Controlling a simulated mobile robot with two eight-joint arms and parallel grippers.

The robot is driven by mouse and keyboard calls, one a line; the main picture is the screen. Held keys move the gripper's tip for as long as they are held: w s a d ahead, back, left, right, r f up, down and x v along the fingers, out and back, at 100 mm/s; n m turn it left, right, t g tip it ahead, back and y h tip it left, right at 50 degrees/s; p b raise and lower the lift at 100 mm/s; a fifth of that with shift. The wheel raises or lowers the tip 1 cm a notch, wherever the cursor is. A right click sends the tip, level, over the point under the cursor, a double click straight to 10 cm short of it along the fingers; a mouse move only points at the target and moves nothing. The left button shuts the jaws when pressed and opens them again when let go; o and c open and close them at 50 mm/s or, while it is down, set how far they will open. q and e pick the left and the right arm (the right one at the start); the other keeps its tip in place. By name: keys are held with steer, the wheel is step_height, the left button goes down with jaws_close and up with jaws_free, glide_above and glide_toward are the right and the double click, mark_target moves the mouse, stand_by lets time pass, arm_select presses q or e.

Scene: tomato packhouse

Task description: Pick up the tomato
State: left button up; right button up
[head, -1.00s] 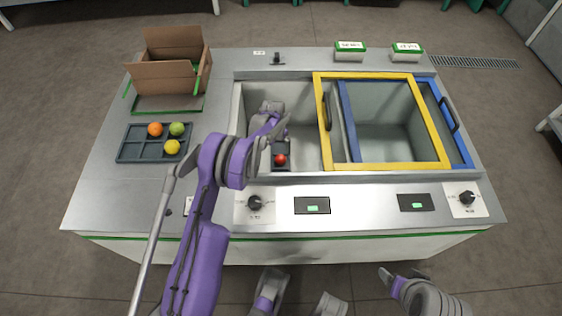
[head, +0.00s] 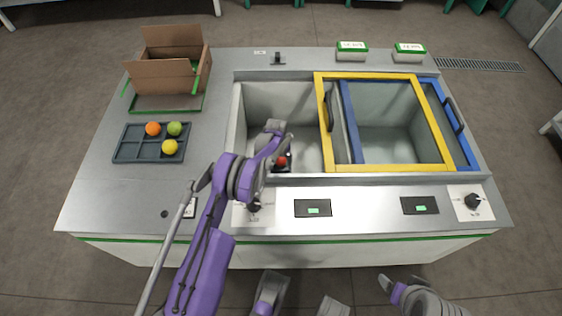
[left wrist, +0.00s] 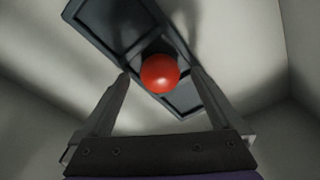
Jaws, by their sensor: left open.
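The red tomato (head: 282,160) sits in a small dark tray in the left, open basin of the counter. In the left wrist view the tomato (left wrist: 160,73) rests on the dark divided tray (left wrist: 112,22). My left gripper (head: 284,149) is down in the basin at the tomato, partly hidden by my own arm in the head view. In the left wrist view its two fingers (left wrist: 160,80) are open, with the tomato between and just beyond the tips. I cannot tell whether they touch it.
The basin walls (head: 238,108) surround the gripper. A yellow frame (head: 390,168) and a blue frame (head: 350,125) lie over the right side. A divided tray (head: 122,150) with an orange, a green and a yellow fruit and a cardboard box (head: 160,75) stand at left.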

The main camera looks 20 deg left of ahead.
arm_select(q)
steer(key=c, duration=1)
